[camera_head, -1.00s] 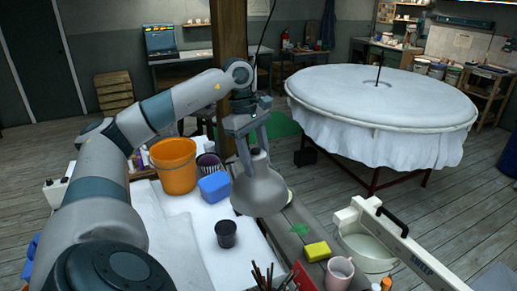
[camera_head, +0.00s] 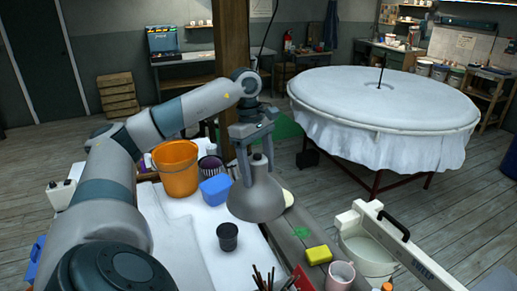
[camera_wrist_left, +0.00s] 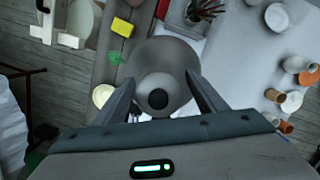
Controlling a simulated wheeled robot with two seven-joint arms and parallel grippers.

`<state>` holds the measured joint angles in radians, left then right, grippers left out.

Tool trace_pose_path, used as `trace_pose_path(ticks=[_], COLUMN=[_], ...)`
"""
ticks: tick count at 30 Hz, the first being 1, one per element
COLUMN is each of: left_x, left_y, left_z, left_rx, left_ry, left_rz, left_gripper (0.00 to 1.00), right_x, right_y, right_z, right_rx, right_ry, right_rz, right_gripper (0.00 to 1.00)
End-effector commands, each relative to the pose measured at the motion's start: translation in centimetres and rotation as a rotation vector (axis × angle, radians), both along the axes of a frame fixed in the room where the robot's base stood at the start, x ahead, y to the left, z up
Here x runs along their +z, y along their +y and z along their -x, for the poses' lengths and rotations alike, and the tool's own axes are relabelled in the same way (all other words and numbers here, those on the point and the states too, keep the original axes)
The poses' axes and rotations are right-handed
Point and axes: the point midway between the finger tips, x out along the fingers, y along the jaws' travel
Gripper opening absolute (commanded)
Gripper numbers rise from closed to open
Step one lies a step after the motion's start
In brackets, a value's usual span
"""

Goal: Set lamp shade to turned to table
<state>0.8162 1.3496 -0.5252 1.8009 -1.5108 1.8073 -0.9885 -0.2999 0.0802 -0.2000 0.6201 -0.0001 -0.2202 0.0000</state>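The grey lamp shade (camera_head: 257,199) hangs with its wide opening facing down over the white-covered table (camera_head: 196,235). Its dark-topped neck points up between the fingers of my left gripper (camera_head: 255,160). In the left wrist view my left gripper (camera_wrist_left: 160,100) is open, its fingers on either side of the shade's neck with gaps between. The round shade (camera_wrist_left: 172,68) lies beneath them there. The inside of the shade is hidden. My right gripper is not in view.
An orange bucket (camera_head: 177,170), a blue box (camera_head: 216,189) and a dark cup (camera_head: 227,237) stand close by on the table. A yellow sponge (camera_head: 318,255) and pink mug (camera_head: 340,275) are at the right edge. A large round covered table (camera_head: 390,92) stands behind.

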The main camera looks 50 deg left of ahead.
Motion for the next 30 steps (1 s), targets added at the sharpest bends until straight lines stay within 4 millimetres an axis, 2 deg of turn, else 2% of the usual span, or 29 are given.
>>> trace_pose_path(ticks=[14, 26, 30], left_x=[1.0, 5.7, 7.8], left_y=[0.2, 0.9, 1.3], left_z=[-0.1, 0.1, 0.2], left_rx=[0.003, 0.001, 0.003], left_ry=[-0.006, -0.009, -0.007], left_rz=[-0.001, 0.0, -0.002], left_gripper=[0.65, 0.65, 0.65], right_x=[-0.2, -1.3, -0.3], right_y=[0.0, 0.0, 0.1], right_z=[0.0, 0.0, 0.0], right_rx=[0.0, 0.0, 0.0], right_ry=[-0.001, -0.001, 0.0], right_rz=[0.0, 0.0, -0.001], right_gripper=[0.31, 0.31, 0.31])
